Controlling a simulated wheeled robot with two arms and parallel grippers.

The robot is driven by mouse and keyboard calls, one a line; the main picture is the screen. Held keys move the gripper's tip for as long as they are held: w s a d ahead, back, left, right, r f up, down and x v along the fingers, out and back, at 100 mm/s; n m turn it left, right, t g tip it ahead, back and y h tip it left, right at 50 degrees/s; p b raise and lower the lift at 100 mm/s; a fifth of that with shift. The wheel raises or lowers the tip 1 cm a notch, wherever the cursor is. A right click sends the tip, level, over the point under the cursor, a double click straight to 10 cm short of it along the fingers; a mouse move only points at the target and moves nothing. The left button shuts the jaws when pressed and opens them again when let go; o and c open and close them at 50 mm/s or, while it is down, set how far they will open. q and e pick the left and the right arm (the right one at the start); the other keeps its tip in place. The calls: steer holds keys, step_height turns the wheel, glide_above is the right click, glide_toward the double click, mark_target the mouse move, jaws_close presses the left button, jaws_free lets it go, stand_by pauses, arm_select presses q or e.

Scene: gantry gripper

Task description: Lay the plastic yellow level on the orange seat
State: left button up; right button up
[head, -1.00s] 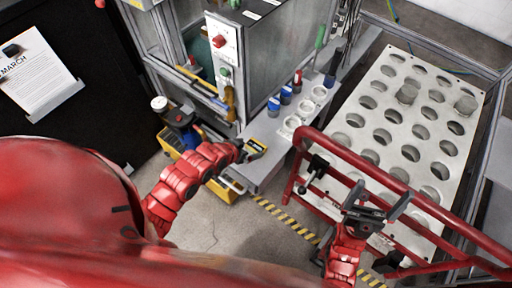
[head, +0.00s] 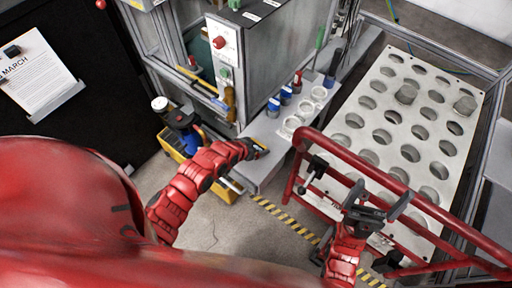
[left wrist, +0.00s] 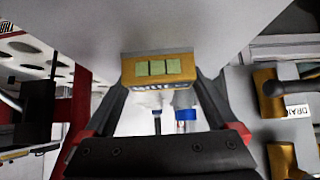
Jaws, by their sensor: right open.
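My left gripper (head: 260,147) reaches over the left part of the grey shelf. In the left wrist view its two dark fingers stand at the sides of the yellow level (left wrist: 158,68), a small block with green squares and dark lettering on its edge. The level appears held between them; in the head view only a small yellow bit shows at the gripper. I cannot pick out the orange seat with certainty; orange plates (left wrist: 268,92) show at the right in the left wrist view. My right gripper (head: 378,207) is open and empty by the red rail.
White round holders (head: 291,125) and blue-capped bottles (head: 273,104) stand along the grey shelf (head: 262,172). The machine cabinet (head: 270,60) rises behind. A red rail (head: 350,152) fronts the white perforated board (head: 385,115). A yellow bin (head: 170,142) with a drill sits left.

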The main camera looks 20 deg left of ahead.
arm_select(q)
steer(key=c, duration=0.7)
steer(key=shift+r, duration=0.15)
